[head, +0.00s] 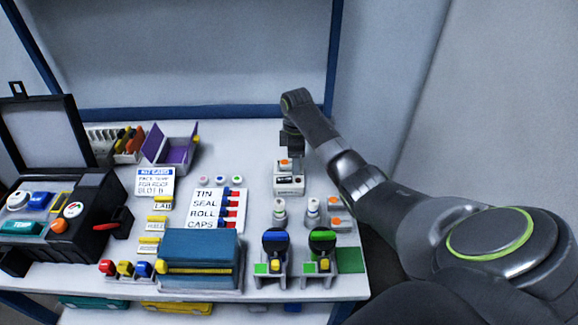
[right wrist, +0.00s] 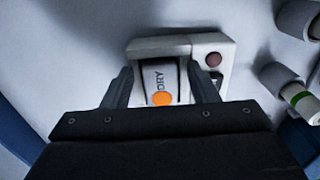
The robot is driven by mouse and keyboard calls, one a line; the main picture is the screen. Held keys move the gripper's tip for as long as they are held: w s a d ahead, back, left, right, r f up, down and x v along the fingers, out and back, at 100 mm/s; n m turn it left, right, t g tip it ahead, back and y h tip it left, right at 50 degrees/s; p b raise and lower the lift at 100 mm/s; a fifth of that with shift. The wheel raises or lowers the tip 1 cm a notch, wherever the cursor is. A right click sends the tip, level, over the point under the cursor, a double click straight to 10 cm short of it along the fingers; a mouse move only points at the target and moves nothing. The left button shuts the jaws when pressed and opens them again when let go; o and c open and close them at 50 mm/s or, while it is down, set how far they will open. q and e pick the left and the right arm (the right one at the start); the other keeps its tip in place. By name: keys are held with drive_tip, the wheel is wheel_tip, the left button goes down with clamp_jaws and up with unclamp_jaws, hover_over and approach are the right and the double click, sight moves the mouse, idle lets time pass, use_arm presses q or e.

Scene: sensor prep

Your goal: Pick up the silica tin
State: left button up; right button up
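The silica tin, a small white block marked DRY with an orange dot (right wrist: 158,78), sits in a pale holder (right wrist: 226,50) in the right wrist view. In the head view the tin (head: 284,166) shows just under my right gripper (head: 291,152), with the holder (head: 289,186) below and in front of it. In the wrist view the right gripper (right wrist: 160,68) has one finger on each side of the tin. Slim gaps seem to remain between fingers and tin. The fingertips' depth is hard to judge. My left gripper is in neither view.
Two similar white blocks with orange marks (head: 335,203) lie to the right. A label card (head: 205,209) lies to the left. A purple box (head: 172,146) and black case (head: 62,215) stand farther left.

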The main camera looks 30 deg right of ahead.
drive_tip(key=c, duration=0.8)
